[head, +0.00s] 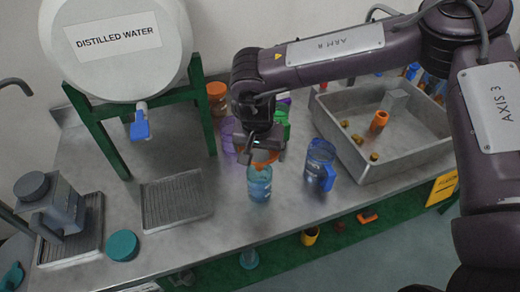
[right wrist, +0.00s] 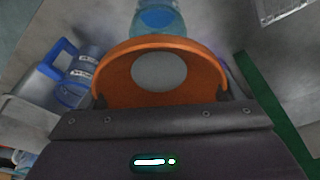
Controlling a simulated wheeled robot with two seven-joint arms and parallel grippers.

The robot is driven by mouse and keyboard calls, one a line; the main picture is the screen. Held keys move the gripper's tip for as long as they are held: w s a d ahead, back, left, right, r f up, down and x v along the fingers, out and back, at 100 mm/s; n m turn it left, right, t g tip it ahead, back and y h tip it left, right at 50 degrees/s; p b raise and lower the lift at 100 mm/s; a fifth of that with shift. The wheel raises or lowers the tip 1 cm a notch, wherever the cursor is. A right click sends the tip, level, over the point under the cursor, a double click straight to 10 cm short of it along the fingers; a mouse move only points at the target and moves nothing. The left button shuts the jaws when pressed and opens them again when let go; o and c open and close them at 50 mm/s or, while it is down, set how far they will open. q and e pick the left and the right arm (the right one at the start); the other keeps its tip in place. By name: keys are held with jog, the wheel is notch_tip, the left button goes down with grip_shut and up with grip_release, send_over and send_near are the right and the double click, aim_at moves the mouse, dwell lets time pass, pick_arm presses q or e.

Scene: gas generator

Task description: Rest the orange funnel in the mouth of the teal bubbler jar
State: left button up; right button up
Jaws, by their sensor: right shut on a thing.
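The teal bubbler jar (head: 259,186) stands upright on the steel counter, near its front edge. My right gripper (head: 262,146) is directly above it, shut on the orange funnel (head: 266,157), which is mostly hidden under the gripper in the head view. In the right wrist view the funnel's wide rim (right wrist: 160,44) shows between the fingers, and the jar (right wrist: 160,18) shows just beyond it. The funnel sits over or close to the jar's mouth; I cannot tell whether they touch. The jar's mouth is hidden. My left gripper is out of view.
A blue-handled clear jug (head: 320,160) stands close right of the jar. Purple and green containers (head: 283,120) stand behind the gripper. A metal tray (head: 345,160) with small parts is at right, a distilled water tank (head: 110,75) at left. A teal lid (head: 122,245) lies front left.

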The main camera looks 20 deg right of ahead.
jog(key=shift+s+a+b+x, duration=0.1)
jog(key=shift+s+b+x, duration=0.1)
jog(key=shift+b+x, duration=0.55)
jog(key=shift+s+a+b+x, duration=0.15)
jog(key=shift+b+x, duration=0.15)
jog(key=shift+x, duration=0.85)
jog(key=shift+s+a+b+x, duration=0.1)
jog(key=shift+s+b+x, duration=0.1)
jog(key=shift+b+x, duration=0.6)
jog(key=shift+d+f, duration=0.1)
jog(key=shift+f, duration=0.2)
jog(key=o, duration=0.8)
jog(key=shift+c, duration=0.2)
jog(key=v, duration=0.7)
jog(key=shift+s+r+b, duration=0.1)
jog(key=shift+r+b, duration=0.2)
jog(key=shift+r, duration=0.05)
jog(key=shift+f, duration=0.1)
